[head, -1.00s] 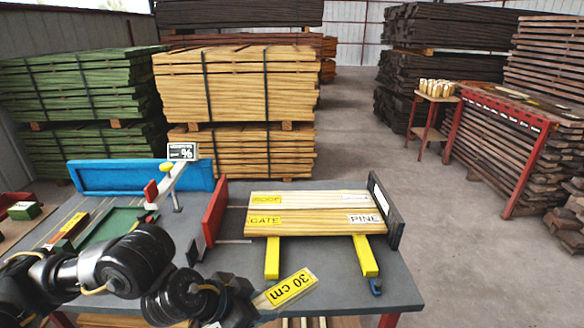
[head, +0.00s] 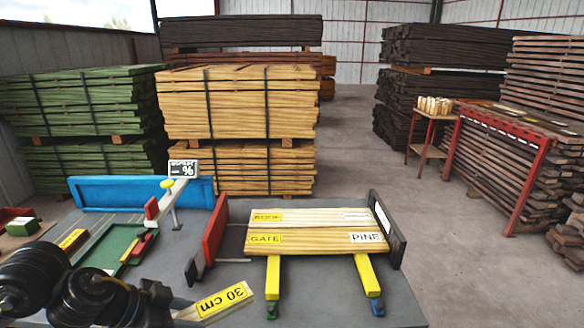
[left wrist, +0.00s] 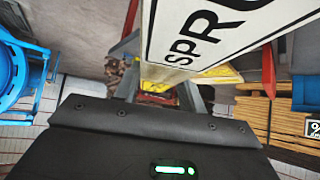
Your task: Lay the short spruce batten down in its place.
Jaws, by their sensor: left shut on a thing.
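The short batten (head: 224,300) carries a yellow "30 cm" label and shows low in the head view. My left gripper (head: 168,310) is shut on its left end and holds it near the table's front edge. In the left wrist view the batten (left wrist: 205,35) shows a white label with the letters "SPR", cut off by the frame. I cannot tell how far the batten is above the table. Boards labelled GATE and PINE (head: 318,237) lie on two yellow bars, between a red plate (head: 215,229) and a dark plate (head: 386,229). My right gripper is out of view.
The grey table (head: 238,272) also holds a blue panel (head: 140,192), a green tray (head: 108,246) and a stand with a percent sign (head: 183,169). The tabletop between the batten and the red plate looks clear. Stacked timber stands behind.

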